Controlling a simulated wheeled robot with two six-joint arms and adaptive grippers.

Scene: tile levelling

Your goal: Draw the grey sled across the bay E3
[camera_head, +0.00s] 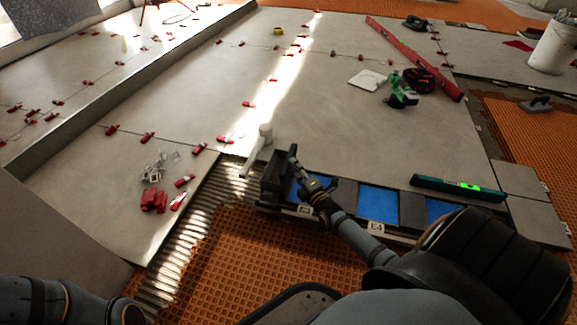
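The dark grey sled (272,180) sits at the left end of the row of bays, beside the blue floor of bay E3 (296,190). The E3 label (304,210) is on the front rail. My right gripper (301,172) reaches in from the lower right and is at the sled's right side, over bay E3. It appears to touch the sled, but its fingers blend with dark parts, so I cannot tell whether they are closed on it. My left arm shows at the lower left; its gripper is not in view.
Bay E4 (377,205), with a blue floor, lies right of E3. A green-lit level (458,188) lies behind the bays at the right. Ridged mortar (205,215) and orange matting (250,255) lie in front.

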